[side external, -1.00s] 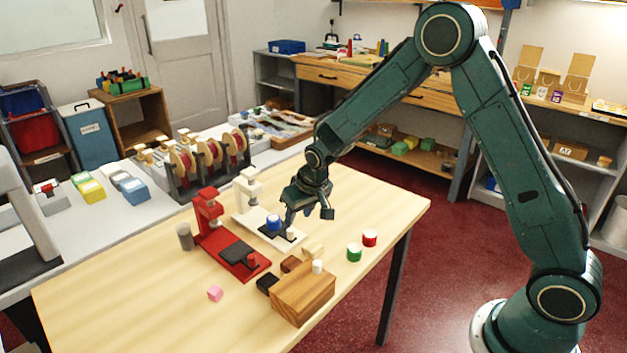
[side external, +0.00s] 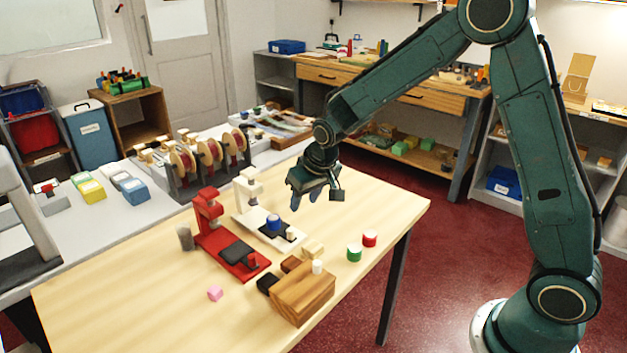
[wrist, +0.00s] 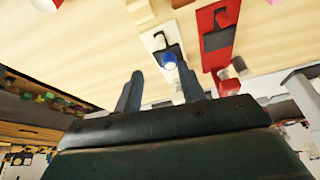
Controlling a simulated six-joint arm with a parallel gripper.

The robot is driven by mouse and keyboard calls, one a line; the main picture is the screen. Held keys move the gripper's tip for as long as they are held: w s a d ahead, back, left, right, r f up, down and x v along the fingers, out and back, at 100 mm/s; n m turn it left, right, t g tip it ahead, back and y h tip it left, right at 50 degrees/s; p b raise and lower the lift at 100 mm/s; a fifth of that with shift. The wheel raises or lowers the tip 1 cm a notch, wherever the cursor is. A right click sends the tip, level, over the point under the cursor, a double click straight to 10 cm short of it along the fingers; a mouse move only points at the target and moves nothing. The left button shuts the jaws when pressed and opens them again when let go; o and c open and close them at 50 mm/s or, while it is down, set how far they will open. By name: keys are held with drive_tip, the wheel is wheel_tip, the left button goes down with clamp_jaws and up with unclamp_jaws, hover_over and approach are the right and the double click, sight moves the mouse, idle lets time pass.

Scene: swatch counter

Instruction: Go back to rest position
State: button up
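My gripper (side external: 304,202) hangs above the table, behind and to the right of the white press (side external: 247,203). In the wrist view its two fingers (wrist: 160,74) stand apart with nothing held between them. A blue round piece with a pale top (side external: 273,222) sits on the white press's base, clear of my gripper. It also shows in the wrist view (wrist: 169,62), beyond the fingertips.
A red press (side external: 209,216) stands beside the white one. The table's right end is clear.

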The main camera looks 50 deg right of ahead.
drive_tip(key=shift+r, duration=0.1)
drive_tip(key=s+r, duration=1.3)
drive_tip(key=s, duration=0.1)
drive_tip(key=s+r+n+t, duration=0.1)
drive_tip(key=s+r, duration=0.2)
drive_tip(key=s, duration=1.3)
drive_tip(key=shift+s+n+y, duration=0.3)
drive_tip(key=shift+s+n, duration=0.1)
